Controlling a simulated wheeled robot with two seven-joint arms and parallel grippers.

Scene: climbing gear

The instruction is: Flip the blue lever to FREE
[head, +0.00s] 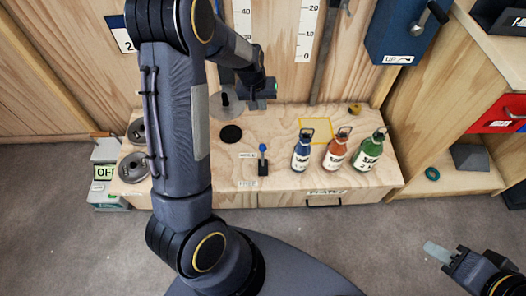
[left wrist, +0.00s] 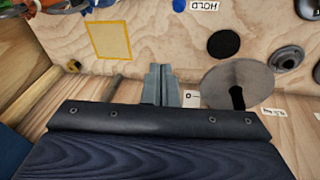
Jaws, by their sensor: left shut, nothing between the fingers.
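The blue lever (head: 262,149) has a blue knob on a dark stem and stands on a black base on the wooden bench. Its knob is beside the upper of two small white labels; in the left wrist view the knob (left wrist: 179,5) is at the top edge, next to a label reading HOLD (left wrist: 201,10). The lower label (head: 247,183) is too small to read. My left gripper (head: 268,92) is shut and empty, above the back of the bench, apart from the lever. Its fingers show in the left wrist view (left wrist: 160,85). My right gripper (head: 437,252) is far right, away from the bench.
Blue, orange and green bottles (head: 337,152) stand right of the lever, near a yellow square outline (head: 316,128). A black round hole (head: 231,134) lies behind the lever. A grey disc (head: 226,104) is near my left gripper. Bench room around the lever is clear.

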